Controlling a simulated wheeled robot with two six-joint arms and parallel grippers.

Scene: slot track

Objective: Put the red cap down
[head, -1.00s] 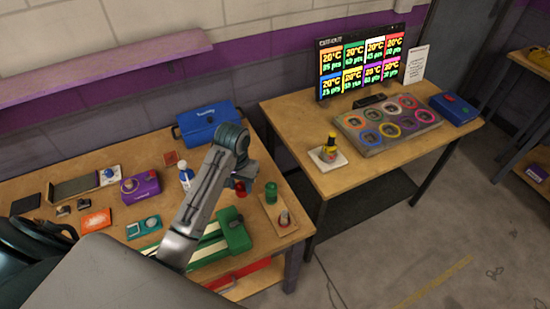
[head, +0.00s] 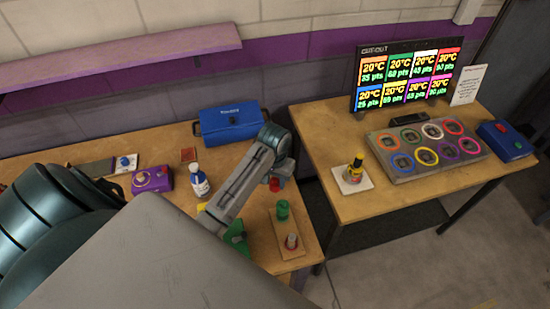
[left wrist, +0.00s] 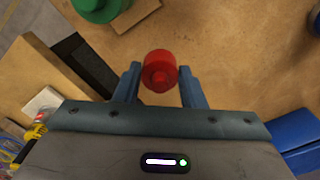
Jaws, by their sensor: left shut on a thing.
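The red cap (head: 274,185) is a small red cylinder with a narrower knob. My left gripper (left wrist: 160,80) is shut on it, with a blue-grey finger on either side of the cap (left wrist: 160,66) in the left wrist view. In the head view, my left arm reaches over the wooden table (head: 225,155), and the cap hangs from the gripper just behind a green cap (head: 282,210). Its exact height above the table is hard to tell. My right gripper is not in view.
A wooden plate with a small light post (head: 291,241) is near the table's right edge. A blue toolbox (head: 231,124), white-and-blue bottle (head: 200,182) and purple box (head: 152,179) stand nearby. A second table to the right holds a yellow bottle (head: 355,170) and ringed board (head: 428,144).

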